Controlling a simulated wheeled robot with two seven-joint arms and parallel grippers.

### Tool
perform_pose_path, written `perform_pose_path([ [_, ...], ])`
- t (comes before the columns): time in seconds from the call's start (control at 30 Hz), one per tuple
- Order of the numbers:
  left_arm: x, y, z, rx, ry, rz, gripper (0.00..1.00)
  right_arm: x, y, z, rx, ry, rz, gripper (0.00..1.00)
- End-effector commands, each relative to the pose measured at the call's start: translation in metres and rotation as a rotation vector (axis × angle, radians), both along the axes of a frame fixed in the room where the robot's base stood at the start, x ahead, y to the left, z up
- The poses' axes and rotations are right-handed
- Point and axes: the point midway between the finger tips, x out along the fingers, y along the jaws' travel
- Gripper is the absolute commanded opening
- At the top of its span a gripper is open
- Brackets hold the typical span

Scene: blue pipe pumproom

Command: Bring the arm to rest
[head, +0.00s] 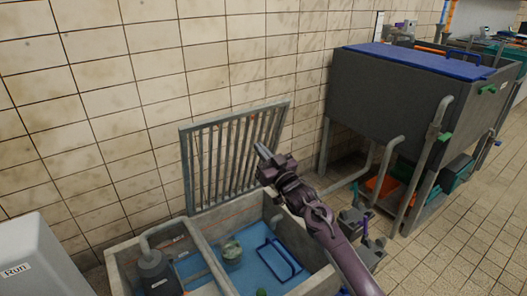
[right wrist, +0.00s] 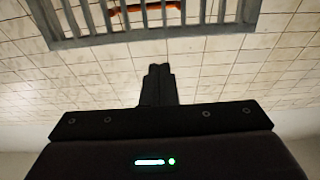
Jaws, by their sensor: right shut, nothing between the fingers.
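My right arm comes in from the lower right in the head view. Its gripper (head: 264,152) is raised in front of the upright grate, above the open pit. The fingers are together with nothing between them. In the right wrist view the closed fingers (right wrist: 159,72) point toward the tiled wall, with the grate bars above them in the picture. My left gripper is not in view.
A metal grate (head: 187,165) stands open against the tiled wall. Below it is a concrete-rimmed pit (head: 128,246) holding blue water, a pump (head: 156,274) and a blue frame (head: 281,262). A large grey tank (head: 385,95) with pipes stands right. Tiled floor (head: 470,225) is clear at lower right.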

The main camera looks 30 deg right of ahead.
Motion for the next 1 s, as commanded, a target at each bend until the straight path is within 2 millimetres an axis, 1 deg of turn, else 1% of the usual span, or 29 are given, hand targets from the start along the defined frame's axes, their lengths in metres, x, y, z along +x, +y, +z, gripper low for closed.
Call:
perform_pose_path([
  [0.1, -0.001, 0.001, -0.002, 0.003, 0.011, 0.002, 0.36, -0.007, 0.000, -0.002, 0.000, -0.001, 0.001, 0.00],
  [0.27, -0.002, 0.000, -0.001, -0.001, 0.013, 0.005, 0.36, -0.009, 0.000, -0.003, 0.000, 0.001, 0.001, 0.00],
  [0.33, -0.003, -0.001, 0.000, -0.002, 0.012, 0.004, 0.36, -0.010, 0.003, -0.009, -0.003, 0.018, 0.002, 0.00],
  [0.37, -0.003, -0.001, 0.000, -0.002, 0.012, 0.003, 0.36, -0.012, 0.006, -0.014, -0.005, 0.033, 0.003, 0.00],
  [0.47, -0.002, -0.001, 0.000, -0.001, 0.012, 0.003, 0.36, -0.023, 0.028, -0.046, -0.022, 0.136, 0.007, 0.00],
  [0.53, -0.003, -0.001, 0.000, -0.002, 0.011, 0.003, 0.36, -0.039, 0.050, -0.080, -0.044, 0.252, 0.013, 0.00],
  [0.57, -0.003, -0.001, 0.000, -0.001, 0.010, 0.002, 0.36, -0.048, 0.062, -0.096, -0.054, 0.311, 0.017, 0.00],
  [0.6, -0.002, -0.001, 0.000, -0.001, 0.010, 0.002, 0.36, -0.063, 0.077, -0.118, -0.070, 0.393, 0.024, 0.00],
  [0.67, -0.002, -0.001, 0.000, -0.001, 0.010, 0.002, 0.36, -0.088, 0.100, -0.149, -0.097, 0.516, 0.037, 0.00],
  [0.7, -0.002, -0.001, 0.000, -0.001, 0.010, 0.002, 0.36, -0.108, 0.115, -0.169, -0.114, 0.598, 0.048, 0.00],
  [0.77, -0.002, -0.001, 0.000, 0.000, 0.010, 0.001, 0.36, -0.139, 0.137, -0.194, -0.140, 0.718, 0.067, 0.00],
  [0.8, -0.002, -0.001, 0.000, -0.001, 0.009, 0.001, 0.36, -0.161, 0.149, -0.208, -0.157, 0.796, 0.081, 0.00],
  [0.9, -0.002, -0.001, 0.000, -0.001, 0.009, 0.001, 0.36, -0.209, 0.175, -0.232, -0.193, 0.957, 0.116, 0.00],
  [0.97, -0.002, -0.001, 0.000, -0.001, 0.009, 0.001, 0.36, -0.232, 0.185, -0.241, -0.210, 1.030, 0.135, 0.00],
  [1.0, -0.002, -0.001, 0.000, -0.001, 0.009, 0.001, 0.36, -0.247, 0.192, -0.246, -0.220, 1.075, 0.147, 0.00],
])
